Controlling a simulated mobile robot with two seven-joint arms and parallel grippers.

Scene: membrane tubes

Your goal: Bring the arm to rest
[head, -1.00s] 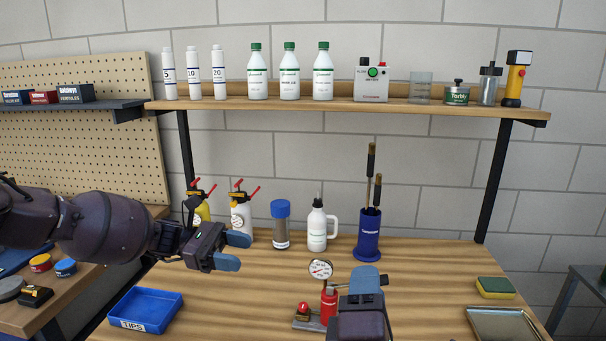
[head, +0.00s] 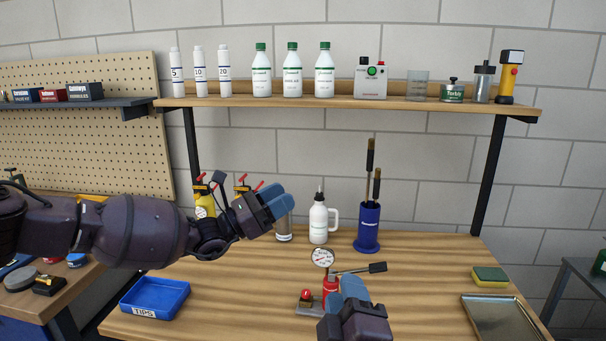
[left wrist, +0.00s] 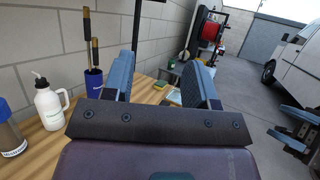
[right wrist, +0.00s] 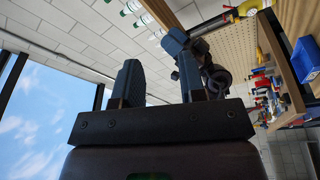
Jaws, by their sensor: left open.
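My left gripper (head: 272,203) is in the air above the back left of the wooden bench, in front of the blue-capped container (head: 284,230). In the left wrist view its two blue fingers (left wrist: 163,85) stand apart with nothing between them. My right gripper (head: 352,296) is low at the front middle of the bench, just in front of the red pump with a round gauge (head: 323,257), partly hiding it. In the right wrist view its fingers (right wrist: 160,82) are apart and empty, tilted up toward the wall and pegboard.
A blue TIPS tray (head: 158,313) is at front left. A white bottle (head: 318,222) and a blue holder (head: 367,230) stand at the back. A sponge (head: 489,274) and metal tray (head: 500,299) lie right. The shelf (head: 350,103) overhangs the back. Centre right is clear.

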